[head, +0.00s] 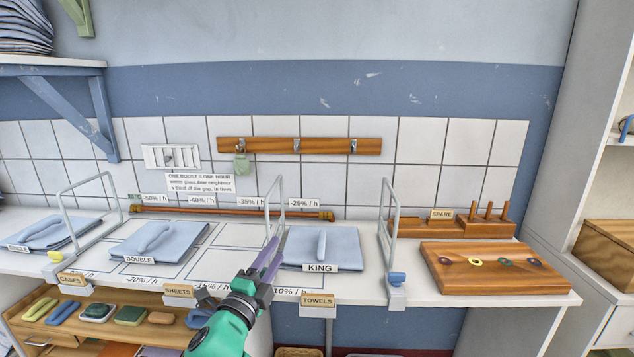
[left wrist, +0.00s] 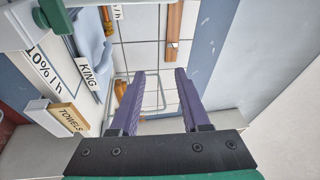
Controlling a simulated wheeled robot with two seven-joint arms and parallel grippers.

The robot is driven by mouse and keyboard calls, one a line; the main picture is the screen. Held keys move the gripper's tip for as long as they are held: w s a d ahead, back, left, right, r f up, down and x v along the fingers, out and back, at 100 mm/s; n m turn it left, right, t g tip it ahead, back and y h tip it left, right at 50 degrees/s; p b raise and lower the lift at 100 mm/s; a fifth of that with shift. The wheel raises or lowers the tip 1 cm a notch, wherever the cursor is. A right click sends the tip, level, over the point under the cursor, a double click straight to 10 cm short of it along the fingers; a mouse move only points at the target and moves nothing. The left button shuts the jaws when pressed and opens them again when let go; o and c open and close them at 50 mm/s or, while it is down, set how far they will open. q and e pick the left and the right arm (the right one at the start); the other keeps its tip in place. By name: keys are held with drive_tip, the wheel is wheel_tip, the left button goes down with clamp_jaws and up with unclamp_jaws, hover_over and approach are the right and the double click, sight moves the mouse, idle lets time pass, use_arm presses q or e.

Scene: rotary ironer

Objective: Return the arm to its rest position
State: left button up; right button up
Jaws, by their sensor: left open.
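My left arm comes in from the bottom of the head view, teal with a dark wrist. My left gripper (head: 272,252) has purple fingers and hangs over the counter, just left of the folded blue cloth labelled KING (head: 322,246). In the left wrist view the two purple fingers of the left gripper (left wrist: 159,72) stand apart with nothing between them. The KING label (left wrist: 88,76) and TOWELS label (left wrist: 69,121) show to the left there. My right gripper is in neither view.
The counter (head: 400,292) holds folded cloths labelled SINGLE and DOUBLE (head: 160,240), thin wire frames (head: 391,225), and a wooden board (head: 493,268) with coloured rings. A spare peg rack (head: 455,226) stands behind it. A shelf (head: 50,62) juts out at the upper left. Open space lies above the counter.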

use_arm(q)
drive_tip(key=s+a+f+n+g+y, duration=0.3)
drive_tip(key=s+a+f+n, duration=0.25)
drive_tip(key=f, duration=0.35)
drive_tip(key=s+a+f+n+g+y, duration=0.4)
drive_tip(key=s+a+f+n, duration=0.1)
drive_tip(key=f+n, duration=0.25)
drive_tip(key=s+a+f+n+g+h, duration=0.1)
drive_tip(key=s+a+f+n+g, duration=0.25)
drive_tip(key=s, duration=0.55)
drive_tip(key=s+f+n+g, duration=0.2)
drive_tip(key=s+f+g, duration=0.35)
drive_tip(key=s, duration=0.45)
drive_tip(key=s+f, duration=0.2)
drive_tip(key=f, duration=1.2)
drive_tip(key=s+f, duration=0.3)
drive_tip(key=f, duration=1)
drive_tip(key=s+a+f+g, duration=0.1)
drive_tip(key=s+a+f, duration=0.1)
drive_tip(key=s+f, duration=0.9)
drive_tip(key=s, duration=0.3)
drive_tip(key=shift+s+a+f+g, duration=0.25)
drive_tip(key=shift+a+f+g, duration=0.05)
drive_tip(key=shift+f+g, duration=0.1)
